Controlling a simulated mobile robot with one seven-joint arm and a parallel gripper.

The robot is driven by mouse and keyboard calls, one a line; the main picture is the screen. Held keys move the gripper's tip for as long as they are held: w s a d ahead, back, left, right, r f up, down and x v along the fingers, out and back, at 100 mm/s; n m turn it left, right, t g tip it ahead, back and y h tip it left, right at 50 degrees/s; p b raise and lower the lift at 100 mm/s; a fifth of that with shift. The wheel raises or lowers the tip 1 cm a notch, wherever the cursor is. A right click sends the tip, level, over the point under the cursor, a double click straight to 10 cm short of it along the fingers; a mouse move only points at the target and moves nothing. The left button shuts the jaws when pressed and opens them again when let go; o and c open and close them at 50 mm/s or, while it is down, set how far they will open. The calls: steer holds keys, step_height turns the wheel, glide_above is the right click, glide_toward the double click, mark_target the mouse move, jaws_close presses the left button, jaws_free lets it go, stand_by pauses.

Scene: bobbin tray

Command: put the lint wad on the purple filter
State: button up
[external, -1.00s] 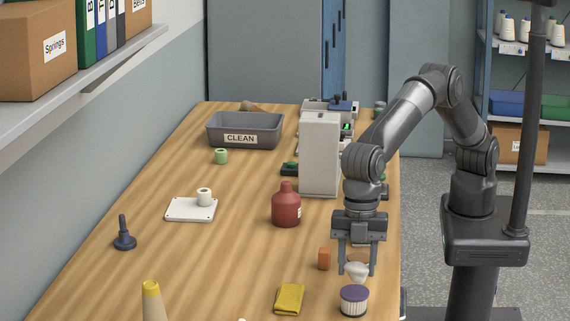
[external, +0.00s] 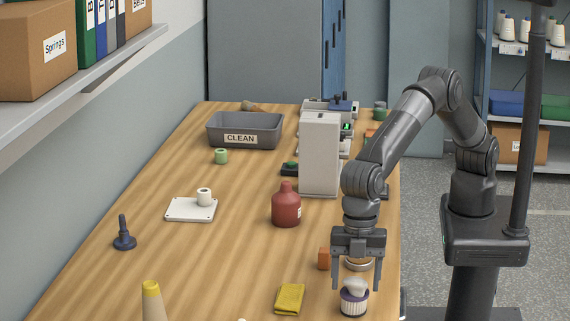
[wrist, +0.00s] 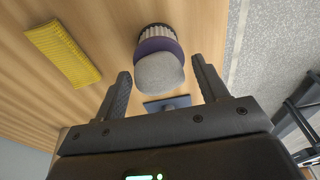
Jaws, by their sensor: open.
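The lint wad (external: 355,285) is a small whitish lump resting on top of the purple filter (external: 354,302), a short round piece with a purple rim and pleated white side. In the wrist view the grey-white lint wad (wrist: 160,71) covers much of the purple top of the filter (wrist: 155,45). My gripper (external: 352,287) is open, with its fingers apart on either side of the wad and touching nothing that I can see. In the wrist view the open fingers of my gripper (wrist: 162,80) stand clear of the wad.
A yellow folded cloth (external: 290,298) lies left of the filter. An orange block (external: 324,258) and a round metal-rimmed item (external: 359,264) are just behind. A red bottle (external: 286,206) stands farther back. The table's right edge is close to the filter.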

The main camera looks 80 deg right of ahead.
step_height(320, 180, up, 12)
steer(key=d, duration=0.1)
steer(key=shift+d, duration=0.4)
steer(key=shift+r, duration=0.1)
steer(key=w+d+r+m, duration=0.2)
steer(key=w+d+r, duration=0.35)
steer(key=d, duration=0.45)
steer(key=w+d+r+m+t, duration=0.2)
steer(key=d+r+m, duration=0.1)
steer(key=d, duration=1.1)
steer(key=w+d+r+m+t, duration=0.1)
steer(key=d+r+m, duration=0.3)
steer(key=d, duration=1)
steer(key=s+d+f+m+t, duration=0.1)
steer(key=s+d+m, duration=0.15)
steer(key=d, duration=0.55)
steer(key=s+d+f+m, duration=0.15)
steer(key=s+d, duration=0.25)
steer(key=d, duration=0.4)
steer(key=s+d+f+m+t+h, duration=0.1)
steer(key=s+d+f+m, duration=0.4)
steer(key=s+d, duration=0.6)
steer(key=shift+f+t+h, duration=0.3)
steer(key=shift+f+h, duration=0.1)
steer(key=shift+f, duration=0.45)
